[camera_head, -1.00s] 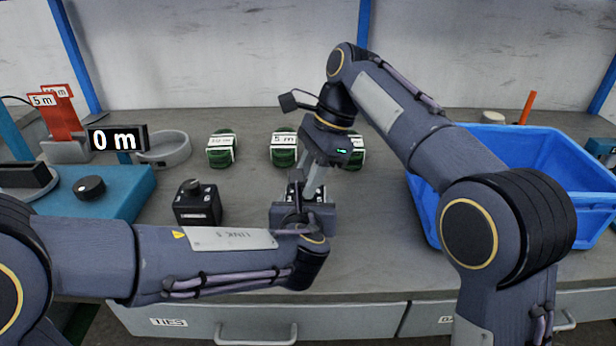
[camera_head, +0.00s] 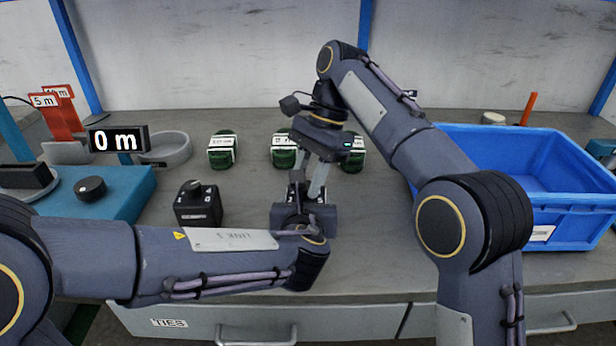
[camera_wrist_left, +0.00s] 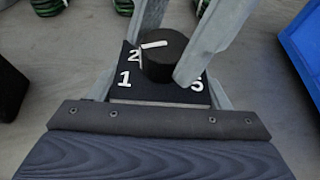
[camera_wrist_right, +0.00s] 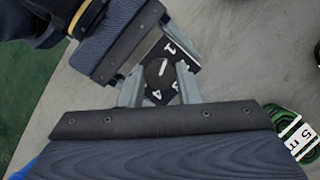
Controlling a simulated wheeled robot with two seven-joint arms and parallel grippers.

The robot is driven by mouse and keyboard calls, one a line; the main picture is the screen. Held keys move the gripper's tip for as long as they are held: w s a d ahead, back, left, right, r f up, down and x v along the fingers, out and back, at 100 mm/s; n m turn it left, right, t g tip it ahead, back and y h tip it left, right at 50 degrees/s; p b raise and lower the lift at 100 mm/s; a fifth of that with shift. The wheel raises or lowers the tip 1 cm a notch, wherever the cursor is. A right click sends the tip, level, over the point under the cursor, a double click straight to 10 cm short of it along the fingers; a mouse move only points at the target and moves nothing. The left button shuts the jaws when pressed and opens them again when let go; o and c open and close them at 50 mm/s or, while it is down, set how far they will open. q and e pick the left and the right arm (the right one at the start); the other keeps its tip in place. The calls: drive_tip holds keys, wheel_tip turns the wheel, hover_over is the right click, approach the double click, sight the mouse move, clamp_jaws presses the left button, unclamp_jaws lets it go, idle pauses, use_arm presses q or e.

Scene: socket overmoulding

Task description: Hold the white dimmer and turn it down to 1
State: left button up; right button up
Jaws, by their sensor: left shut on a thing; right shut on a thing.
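The dimmer's black knob (camera_wrist_left: 165,58) has a white pointer line and sits on a dark dial plate (camera_wrist_left: 150,92) with white numbers. In the left wrist view the pointer is near the 2; 1 and 5 also show. The knob also shows in the right wrist view (camera_wrist_right: 160,72), where 1 and 4 are readable. My left gripper (camera_head: 302,200) is shut around the dimmer's body. My right gripper (camera_head: 308,184) comes from above, shut on the knob.
A second dark dimmer (camera_head: 199,205) stands left of my grippers. Several green reels (camera_head: 222,150) lie behind. A blue crate (camera_head: 565,205) stands at the right. A teal device (camera_head: 125,190) with a black knob and a display reading 0 m (camera_head: 118,139) is at the left.

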drive_tip(key=o, duration=0.7)
